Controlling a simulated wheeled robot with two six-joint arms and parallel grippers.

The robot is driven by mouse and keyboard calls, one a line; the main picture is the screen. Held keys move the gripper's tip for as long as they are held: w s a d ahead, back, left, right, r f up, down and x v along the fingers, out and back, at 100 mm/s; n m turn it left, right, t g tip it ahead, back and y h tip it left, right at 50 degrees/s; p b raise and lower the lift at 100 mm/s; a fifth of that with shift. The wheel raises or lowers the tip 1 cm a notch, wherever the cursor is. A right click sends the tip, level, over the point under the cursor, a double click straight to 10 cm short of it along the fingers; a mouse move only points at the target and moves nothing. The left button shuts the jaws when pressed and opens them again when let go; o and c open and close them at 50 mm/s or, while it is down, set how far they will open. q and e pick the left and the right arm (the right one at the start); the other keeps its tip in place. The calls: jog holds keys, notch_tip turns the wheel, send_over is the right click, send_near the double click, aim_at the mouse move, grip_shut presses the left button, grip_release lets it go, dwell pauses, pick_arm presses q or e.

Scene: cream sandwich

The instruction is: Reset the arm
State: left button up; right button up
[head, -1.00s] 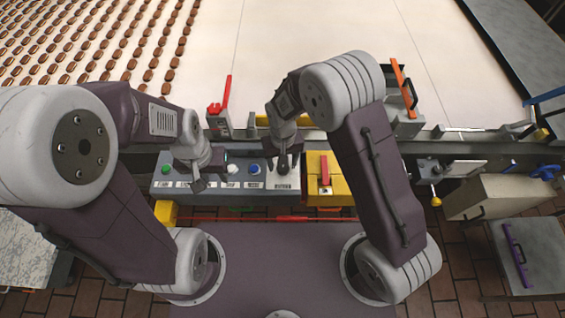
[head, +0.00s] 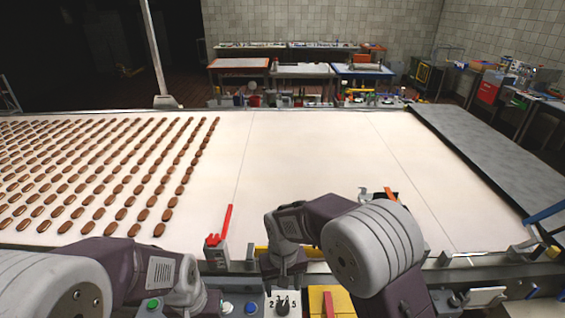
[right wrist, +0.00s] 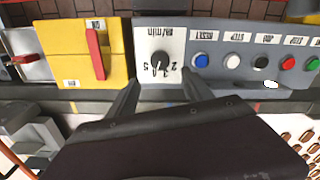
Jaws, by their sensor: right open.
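In the head view my right gripper (head: 284,284) hangs over the control panel, just behind the speed dial (head: 282,306). In the right wrist view its two fingers (right wrist: 161,92) are apart and empty. The black dial knob (right wrist: 159,61) lies ahead between the finger directions; I cannot tell whether anything touches it. My left arm comes in at the lower left of the head view, and its gripper is below the picture edge.
The panel has blue (right wrist: 201,61), white, black, red and green buttons. A yellow box with a red lever (right wrist: 96,54) sits beside it. A red lever (head: 222,226) stands at the belt edge. The wide pale conveyor (head: 300,170) carries rows of brown cakes (head: 140,215) at left.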

jog(key=d+r+m+t+b, duration=0.1)
jog(key=d+r+m+b, duration=0.15)
jog(key=d, duration=0.95)
jog(key=s+d+f, duration=0.3)
jog(key=s+d, duration=0.3)
jog(key=s, duration=0.4)
jog(key=shift+p, duration=0.3)
jog(key=shift+s+a, duration=0.1)
jog(key=shift+s, duration=0.15)
jog(key=shift+w, duration=0.15)
